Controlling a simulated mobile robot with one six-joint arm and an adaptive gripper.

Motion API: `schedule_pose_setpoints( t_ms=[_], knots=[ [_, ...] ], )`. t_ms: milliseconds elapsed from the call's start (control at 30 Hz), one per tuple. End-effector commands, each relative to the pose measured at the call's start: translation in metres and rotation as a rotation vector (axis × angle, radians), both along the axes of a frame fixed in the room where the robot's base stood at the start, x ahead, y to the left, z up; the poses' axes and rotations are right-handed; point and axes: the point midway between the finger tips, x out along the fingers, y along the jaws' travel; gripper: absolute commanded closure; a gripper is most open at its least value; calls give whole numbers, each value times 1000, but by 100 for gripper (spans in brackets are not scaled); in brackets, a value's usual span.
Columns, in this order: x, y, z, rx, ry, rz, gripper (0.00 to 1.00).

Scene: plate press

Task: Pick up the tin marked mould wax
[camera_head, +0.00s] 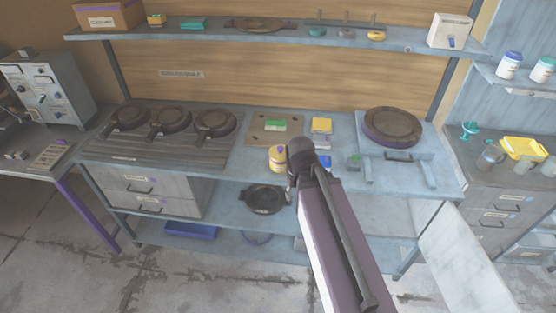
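A small yellow tin (278,161) with a purple patch on its side stands on the workbench, near its front edge. Its label is too small to read, so I cannot tell whether it is the mould wax tin. My arm reaches up from the bottom of the head view, and its dark end (303,160) is close to the right of the yellow tin. My gripper's fingers cannot be made out, and I cannot tell whether they touch the tin.
Round dark pans (170,122) stand on the rack at left. A round dark plate (393,127) is at right. A shelf (220,37) runs above.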

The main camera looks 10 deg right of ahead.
Motion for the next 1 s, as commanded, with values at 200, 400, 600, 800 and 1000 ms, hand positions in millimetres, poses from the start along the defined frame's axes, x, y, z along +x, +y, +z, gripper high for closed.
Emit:
schedule_pose_setpoints(
  t_ms=[200, 400, 600, 800, 1000],
  knots=[
    [0, 0, 0, 0, 0, 0, 40],
    [4, 0, -4, -18, -1, -15, 22],
    [26, -6, -18, -114, -18, -109, 22],
    [66, -4, -38, -296, -92, -283, 22],
    [116, 9, -50, -490, -264, -490, 22]
  ],
)
